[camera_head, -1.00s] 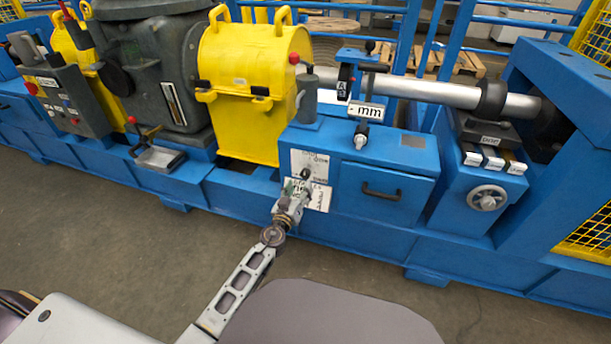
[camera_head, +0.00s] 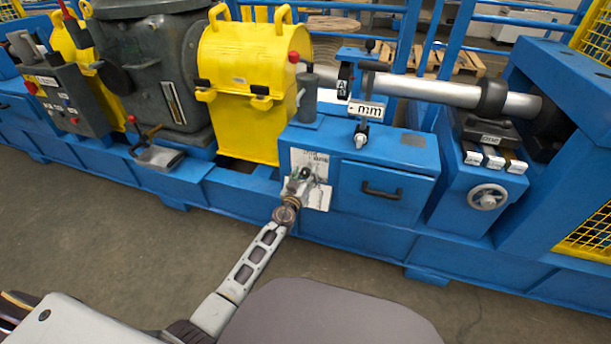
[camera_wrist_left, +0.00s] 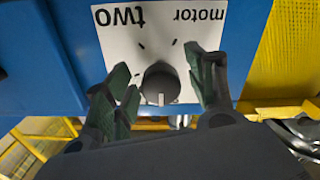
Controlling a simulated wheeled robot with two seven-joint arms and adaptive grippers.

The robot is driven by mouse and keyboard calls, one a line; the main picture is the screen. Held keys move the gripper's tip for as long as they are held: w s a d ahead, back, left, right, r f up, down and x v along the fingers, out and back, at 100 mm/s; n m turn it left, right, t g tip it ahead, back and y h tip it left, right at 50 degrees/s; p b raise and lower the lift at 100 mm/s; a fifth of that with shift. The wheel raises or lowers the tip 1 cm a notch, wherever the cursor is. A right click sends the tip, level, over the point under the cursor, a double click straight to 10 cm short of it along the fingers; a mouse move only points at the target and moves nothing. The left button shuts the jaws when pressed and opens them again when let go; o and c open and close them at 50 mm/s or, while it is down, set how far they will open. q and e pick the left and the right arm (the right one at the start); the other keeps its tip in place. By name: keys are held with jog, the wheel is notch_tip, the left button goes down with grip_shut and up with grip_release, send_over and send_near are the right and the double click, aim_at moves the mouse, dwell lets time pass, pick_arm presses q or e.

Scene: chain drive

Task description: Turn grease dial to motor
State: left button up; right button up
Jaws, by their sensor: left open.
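The grease dial is a dark round knob (camera_wrist_left: 160,84) on a white label plate (camera_wrist_left: 160,22), with tick marks around it. In the left wrist view the words "two" and "motor" appear upside down, and the knob's pale mark points to the bottom of the picture, toward neither word. My left gripper (camera_wrist_left: 158,68) is open, with one green-padded finger on each side of the knob and gaps visible. In the head view my left gripper (camera_head: 300,178) is in front of the white plate (camera_head: 316,166) on the blue cabinet and hides the dial. My right gripper is not in view.
A drawer with a black handle (camera_head: 381,191) is right of the plate. A yellow guard (camera_head: 252,80) stands to the left. The floor in front is clear.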

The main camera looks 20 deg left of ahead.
pick_arm(q)
jog(key=shift+w, duration=0.2)
jog(key=c, duration=1)
jog(key=shift+c, duration=0.2)
